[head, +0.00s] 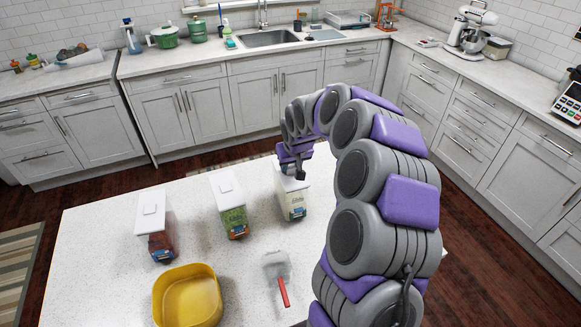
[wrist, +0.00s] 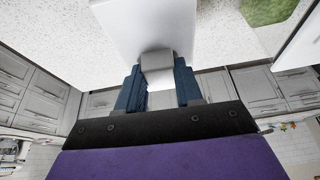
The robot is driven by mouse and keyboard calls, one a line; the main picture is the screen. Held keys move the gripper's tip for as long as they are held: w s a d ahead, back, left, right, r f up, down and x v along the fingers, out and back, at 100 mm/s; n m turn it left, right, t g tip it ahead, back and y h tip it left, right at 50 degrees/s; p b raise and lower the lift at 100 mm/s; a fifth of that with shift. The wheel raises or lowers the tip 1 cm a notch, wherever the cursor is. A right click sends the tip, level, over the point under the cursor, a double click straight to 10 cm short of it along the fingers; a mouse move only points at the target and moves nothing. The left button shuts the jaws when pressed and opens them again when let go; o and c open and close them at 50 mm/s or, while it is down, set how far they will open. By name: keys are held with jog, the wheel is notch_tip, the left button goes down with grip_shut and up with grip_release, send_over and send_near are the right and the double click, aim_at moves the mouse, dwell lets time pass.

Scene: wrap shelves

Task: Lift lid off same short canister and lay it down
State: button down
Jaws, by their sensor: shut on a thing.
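The right canister (head: 294,206) stands upright on the white counter, with a pale label and a white lid (head: 283,179). My gripper (head: 291,171) is over this lid, partly covering its top. In the wrist view, the blue fingers of my gripper (wrist: 158,85) are shut on the grey knob (wrist: 157,61) of the white lid (wrist: 150,22). I cannot tell whether the lid rests on the canister or is slightly above it. The middle canister (head: 235,220) has a green label, and the left canister (head: 161,245) has a dark red one; both have white lids.
A yellow square bowl (head: 188,299) sits at the counter's front. A scoop-like tool with a red handle (head: 283,292) lies to its right. The counter (head: 95,225) has bare room at the left and between the canisters and the tool.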

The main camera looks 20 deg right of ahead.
notch_tip(320, 180, up, 3)
jog(key=shift+r+p, duration=0.15)
jog(key=shift+p, duration=0.2)
jog(key=s+r+p, duration=0.1)
jog(key=s+r, duration=0.1)
jog(key=s, duration=0.6)
jog(key=s+r+p, duration=0.1)
jog(key=s+r, duration=0.2)
jog(key=s, duration=0.5)
jog(key=shift+f, duration=0.1)
dwell(0.4)
